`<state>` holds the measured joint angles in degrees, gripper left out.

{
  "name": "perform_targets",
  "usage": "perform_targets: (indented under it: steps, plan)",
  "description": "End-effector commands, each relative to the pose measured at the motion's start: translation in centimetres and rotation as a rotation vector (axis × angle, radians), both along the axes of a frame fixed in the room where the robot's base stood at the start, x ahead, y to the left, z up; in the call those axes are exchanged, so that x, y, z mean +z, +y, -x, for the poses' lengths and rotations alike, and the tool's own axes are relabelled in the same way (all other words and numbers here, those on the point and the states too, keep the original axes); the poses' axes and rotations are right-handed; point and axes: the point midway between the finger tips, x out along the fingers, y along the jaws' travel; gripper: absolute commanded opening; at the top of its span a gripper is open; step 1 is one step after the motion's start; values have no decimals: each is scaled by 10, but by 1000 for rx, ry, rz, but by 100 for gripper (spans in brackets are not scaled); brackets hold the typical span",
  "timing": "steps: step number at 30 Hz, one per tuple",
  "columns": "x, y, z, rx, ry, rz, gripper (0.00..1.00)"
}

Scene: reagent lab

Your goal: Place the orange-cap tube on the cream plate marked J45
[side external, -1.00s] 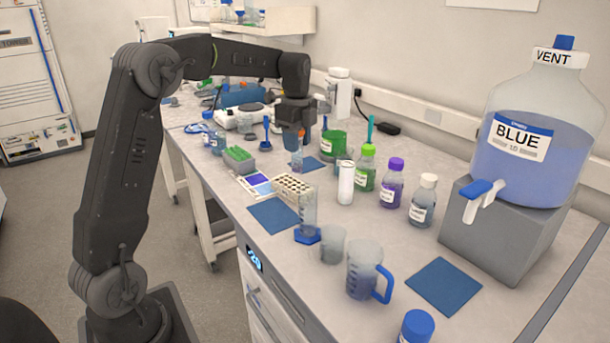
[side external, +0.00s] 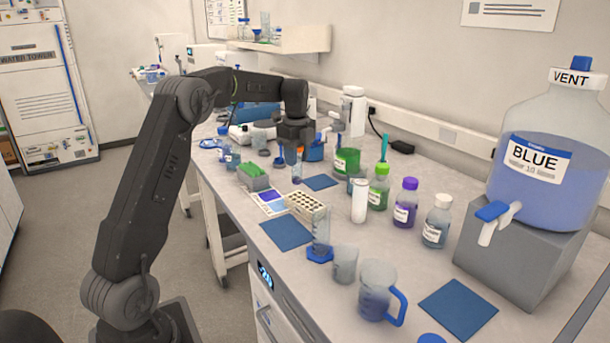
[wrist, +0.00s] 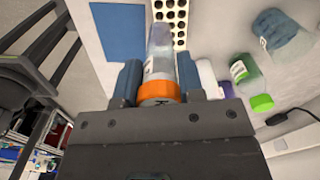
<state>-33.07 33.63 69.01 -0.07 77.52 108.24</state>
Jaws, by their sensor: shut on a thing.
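The orange-cap tube (wrist: 161,55) is between the two fingers of my gripper (wrist: 157,78) in the wrist view. The gripper is shut on it near the orange cap. The clear body with a pale label points away from the gripper. In the side view my gripper (side external: 293,143) points down over the bench, behind the green rack, with the tube (side external: 297,174) hanging below it.
A green rack (side external: 253,178), a cream tube rack (side external: 306,206) and blue mats (side external: 286,234) lie in front of the gripper. Several bottles, including a green-capped one (side external: 379,188), stand to the right. A small blue mat (side external: 320,182) is beside the tube.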

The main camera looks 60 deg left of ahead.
Motion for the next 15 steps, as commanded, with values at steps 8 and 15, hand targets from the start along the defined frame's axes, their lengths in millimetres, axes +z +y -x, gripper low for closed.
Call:
perform_targets:
  steps: [8,15]
  plan:
    - [-17,-13,-19,2,0,0,14]
    - [-49,-12,-19,2,1,0,14]
